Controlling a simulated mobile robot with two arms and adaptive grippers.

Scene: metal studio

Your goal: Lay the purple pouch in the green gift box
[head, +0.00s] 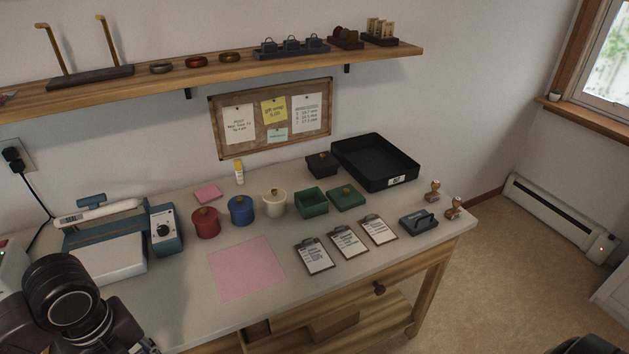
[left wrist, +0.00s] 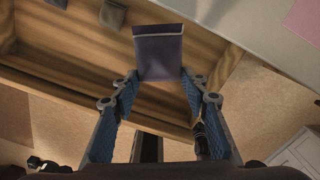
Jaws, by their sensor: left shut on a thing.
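The purple pouch (left wrist: 158,50) is upright between the fingertips of my left gripper (left wrist: 160,82) in the left wrist view. The gripper is shut on its lower end, and the pouch is held in front of the wooden drawer. In the head view my left arm comes in at the lower left; its fingers and the pouch are hidden or out of frame. The green gift box (head: 311,204) stands open on the table, right of the middle. My right gripper is not seen.
Cream (head: 274,203), blue (head: 241,210) and red (head: 205,223) round boxes stand left of the green box. A black tray (head: 376,165) is behind right. Clipboards (head: 314,257) and a pink sheet (head: 246,270) lie in front. A sealer (head: 105,240) stands left. An open drawer (left wrist: 60,65) is below.

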